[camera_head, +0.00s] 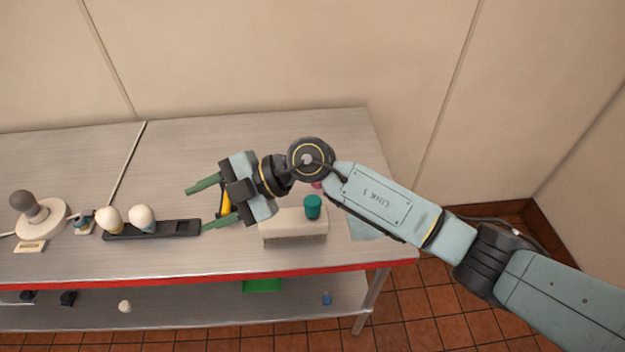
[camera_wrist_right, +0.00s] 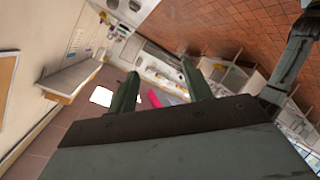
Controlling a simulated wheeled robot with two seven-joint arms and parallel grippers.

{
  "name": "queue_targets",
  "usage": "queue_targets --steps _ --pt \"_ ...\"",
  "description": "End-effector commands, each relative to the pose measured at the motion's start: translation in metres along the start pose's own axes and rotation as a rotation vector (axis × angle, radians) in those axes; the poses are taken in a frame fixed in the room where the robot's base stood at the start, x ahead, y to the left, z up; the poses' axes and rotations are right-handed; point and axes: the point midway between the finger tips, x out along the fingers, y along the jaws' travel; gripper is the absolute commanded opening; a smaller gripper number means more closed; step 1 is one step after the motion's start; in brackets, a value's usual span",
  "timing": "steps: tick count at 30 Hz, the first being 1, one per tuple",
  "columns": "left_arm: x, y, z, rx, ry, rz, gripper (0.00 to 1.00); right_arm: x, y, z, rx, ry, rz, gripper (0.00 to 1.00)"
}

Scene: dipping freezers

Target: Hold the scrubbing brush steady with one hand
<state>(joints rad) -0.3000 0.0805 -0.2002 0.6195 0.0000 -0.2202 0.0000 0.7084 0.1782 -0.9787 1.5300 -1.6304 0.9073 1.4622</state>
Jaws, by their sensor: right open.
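A pale beige block with a bristle-like lower edge, which looks like the scrubbing brush (camera_head: 293,228), lies on the metal table (camera_head: 70,165) near its front edge. A teal round piece (camera_head: 313,207) shows at its top right; I cannot tell whether it is attached. My right gripper (camera_head: 199,208) is open, its green fingers pointing left, to the left of the brush and apart from it. A yellow thing (camera_head: 225,203) shows by the fingers; I cannot tell whether it lies behind them. In the right wrist view the two fingers (camera_wrist_right: 161,86) are spread with nothing gripped. My left gripper is not in view.
A black tray (camera_head: 180,229) with two egg-shaped bulbs lies left of the gripper. A grey bulb on a white base (camera_head: 40,220) stands further left. A pale cloth (camera_head: 365,229) lies right of the brush. The table's back half is mostly clear; a wall stands behind.

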Motion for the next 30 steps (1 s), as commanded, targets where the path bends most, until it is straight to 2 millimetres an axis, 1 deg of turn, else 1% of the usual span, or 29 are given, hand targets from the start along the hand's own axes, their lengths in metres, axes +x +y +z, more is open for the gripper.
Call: queue_targets --steps 1,2,3,5,6,8,9,12,14,16,18,20,26,27,30 --pt "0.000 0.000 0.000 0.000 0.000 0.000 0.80 -0.006 -0.011 0.023 -0.005 -0.096 -0.130 0.50" --pt "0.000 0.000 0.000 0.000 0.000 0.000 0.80 -0.011 -0.018 0.037 0.003 -0.158 -0.209 0.50" --pt "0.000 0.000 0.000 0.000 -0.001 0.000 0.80 -0.022 -0.027 0.056 0.016 -0.249 -0.308 0.50" --pt "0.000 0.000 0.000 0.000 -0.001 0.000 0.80 -0.043 -0.037 0.083 0.044 -0.391 -0.437 0.50" --pt "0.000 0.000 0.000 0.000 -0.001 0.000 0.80 -0.060 -0.040 0.099 0.067 -0.486 -0.507 0.50" --pt "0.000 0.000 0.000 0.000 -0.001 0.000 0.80 -0.086 -0.043 0.118 0.103 -0.620 -0.592 0.50" --pt "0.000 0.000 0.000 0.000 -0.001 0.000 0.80 -0.102 -0.043 0.128 0.127 -0.699 -0.635 0.50" --pt "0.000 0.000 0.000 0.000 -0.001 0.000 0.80 -0.132 -0.042 0.143 0.172 -0.842 -0.701 0.50" --pt "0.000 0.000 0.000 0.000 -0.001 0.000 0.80 -0.143 -0.041 0.147 0.190 -0.892 -0.722 0.50" --pt "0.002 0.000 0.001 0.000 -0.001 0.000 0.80 -0.148 -0.042 0.151 0.201 -0.923 -0.733 0.50" --pt "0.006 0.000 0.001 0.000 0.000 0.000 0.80 -0.148 -0.046 0.155 0.205 -0.931 -0.737 0.50" --pt "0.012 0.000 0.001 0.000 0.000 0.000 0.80 -0.145 -0.051 0.160 0.205 -0.930 -0.737 0.50" --pt "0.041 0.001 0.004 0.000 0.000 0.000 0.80 -0.129 -0.077 0.184 0.204 -0.925 -0.738 0.50" --pt "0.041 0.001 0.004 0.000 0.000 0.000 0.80 -0.131 -0.074 0.183 0.179 -0.915 -0.748 0.50" --pt "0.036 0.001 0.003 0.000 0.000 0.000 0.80 -0.132 -0.071 0.179 0.182 -0.916 -0.746 0.50"
